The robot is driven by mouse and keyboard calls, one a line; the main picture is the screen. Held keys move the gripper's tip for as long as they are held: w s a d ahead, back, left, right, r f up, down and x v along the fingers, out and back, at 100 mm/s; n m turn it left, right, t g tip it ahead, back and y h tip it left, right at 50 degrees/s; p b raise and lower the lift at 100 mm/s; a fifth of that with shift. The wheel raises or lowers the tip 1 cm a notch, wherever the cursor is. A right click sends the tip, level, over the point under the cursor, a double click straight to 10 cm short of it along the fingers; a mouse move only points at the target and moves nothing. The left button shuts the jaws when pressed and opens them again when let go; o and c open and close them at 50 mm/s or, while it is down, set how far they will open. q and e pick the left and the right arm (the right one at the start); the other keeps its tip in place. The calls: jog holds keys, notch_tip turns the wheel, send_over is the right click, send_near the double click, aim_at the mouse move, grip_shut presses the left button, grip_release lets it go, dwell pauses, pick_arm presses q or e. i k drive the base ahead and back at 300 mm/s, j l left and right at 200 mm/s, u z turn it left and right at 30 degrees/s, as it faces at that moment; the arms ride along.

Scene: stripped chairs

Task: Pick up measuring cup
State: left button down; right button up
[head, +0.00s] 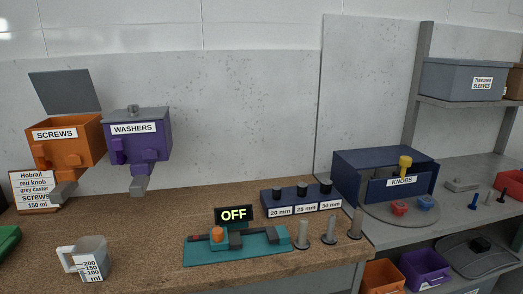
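The measuring cup (91,259) is a clear cup with a white handle on its left side and a scale marked 200, 150, 100 ml. It stands upright on the brown worktop (150,220) at the front left of the head view. It looks empty, though its inside is hard to make out. Neither of my grippers shows in the head view.
An orange SCREWS dispenser (66,146) with raised lid and a purple WASHERS dispenser (137,140) hang behind the cup. A card (33,190) stands below. A green object (8,240) lies left. A teal OFF device (240,247) sits right, with clear worktop between it and the cup.

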aim_at(90, 255)
jog(key=u, duration=1.25)
